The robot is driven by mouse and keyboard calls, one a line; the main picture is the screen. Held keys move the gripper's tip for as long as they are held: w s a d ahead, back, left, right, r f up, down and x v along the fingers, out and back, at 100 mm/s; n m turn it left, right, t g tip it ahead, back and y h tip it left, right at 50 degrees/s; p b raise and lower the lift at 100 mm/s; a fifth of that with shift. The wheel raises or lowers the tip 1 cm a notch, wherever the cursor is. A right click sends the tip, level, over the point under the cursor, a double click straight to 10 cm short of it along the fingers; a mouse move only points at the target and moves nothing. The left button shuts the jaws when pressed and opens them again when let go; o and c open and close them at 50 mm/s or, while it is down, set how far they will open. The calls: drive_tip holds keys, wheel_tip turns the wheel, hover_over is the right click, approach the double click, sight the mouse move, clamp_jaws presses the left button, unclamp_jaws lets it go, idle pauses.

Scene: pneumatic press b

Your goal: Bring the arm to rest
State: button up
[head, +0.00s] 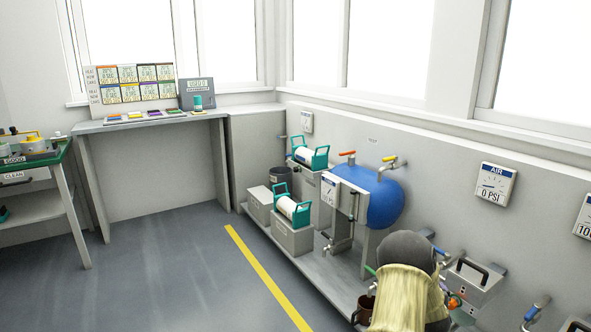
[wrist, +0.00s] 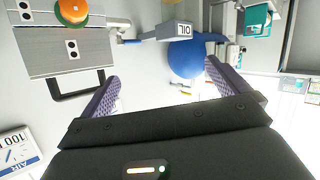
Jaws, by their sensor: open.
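My gripper (wrist: 161,70) shows in the wrist view with its two purple ridged fingers spread wide apart. It is open, and nothing is held between the fingers. In the head view my arm (head: 402,285) is at the lower right, over the front of the press bench, with a dark rounded joint and a pale yellow cover. My fingers cannot be made out there. The wrist view looks upside down along the bench and wall, with the blue tank (wrist: 187,60) beyond the fingers.
The blue tank (head: 384,202) stands behind my arm, with valves on top. A grey box with a black handle (head: 471,283) is close right of my arm; it is near the left finger in the wrist view (wrist: 70,62). Open floor (head: 165,275) lies to the left.

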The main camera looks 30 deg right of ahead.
drive_tip(key=w+a+r+n+g+y, duration=0.1)
drive_tip(key=w+a+r+y, duration=0.15)
drive_tip(key=a, duration=0.75)
drive_tip(key=w+a+r+y+p, duration=0.1)
drive_tip(key=w+a+r, duration=0.25)
drive_tip(key=a, duration=0.55)
drive_tip(key=w+a+r+n+g+y, duration=0.1)
drive_tip(key=w+a+r+y, duration=0.15)
drive_tip(key=a, duration=0.75)
drive_tip(key=s+a+r+n+g+y+p, duration=0.1)
drive_tip(key=s+a+n+g, duration=0.1)
drive_tip(key=s+a, duration=0.5)
drive_tip(key=s+a+r+n+g+y, duration=0.15)
drive_tip(key=s+a, duration=0.25)
drive_tip(key=a, duration=0.8)
drive_tip(key=s+a+r+n+g+y+p, duration=0.1)
drive_tip(key=s+a+r+n+g+y, duration=0.1)
drive_tip(key=s+a, duration=0.5)
wheel_tip(320, 180, up, 37)
drive_tip(key=w+a+p, duration=0.2)
drive_tip(key=p, duration=3.5)
drive_tip(key=shift+w+p, duration=0.25)
drive_tip(key=shift+p, duration=0.05)
drive_tip(key=shift+h, duration=0.25)
